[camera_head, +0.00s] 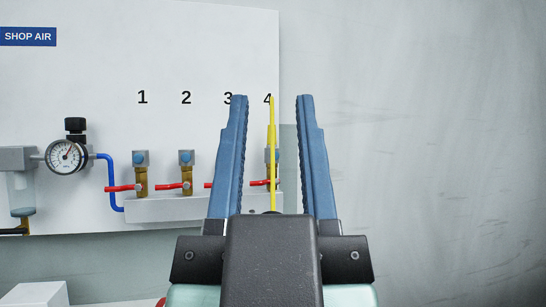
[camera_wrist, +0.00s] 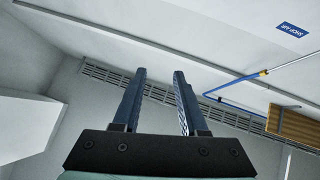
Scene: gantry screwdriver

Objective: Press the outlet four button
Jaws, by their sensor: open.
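A white panel (camera_head: 200,60) carries a row of numbered outlets, 1 to 4, each a brass valve with a red lever. Outlet four (camera_head: 268,180) is at the panel's right end, under the label 4. A thin upright yellow strip (camera_head: 272,130) crosses in front of it; I cannot tell what it is. A grey block with a bluish button tops the valve, mostly hidden. My gripper (camera_head: 272,98) is open, its blue fingers either side of outlet four in the picture, with nothing held. It also shows in the wrist view (camera_wrist: 160,72), where the outlets are not seen.
Outlets one (camera_head: 140,175) and two (camera_head: 186,175) show clearly; my left finger mostly hides outlet three. A pressure gauge (camera_head: 67,156) and blue pipe (camera_head: 112,185) are at left. The wall (camera_head: 430,130) right of the panel is bare.

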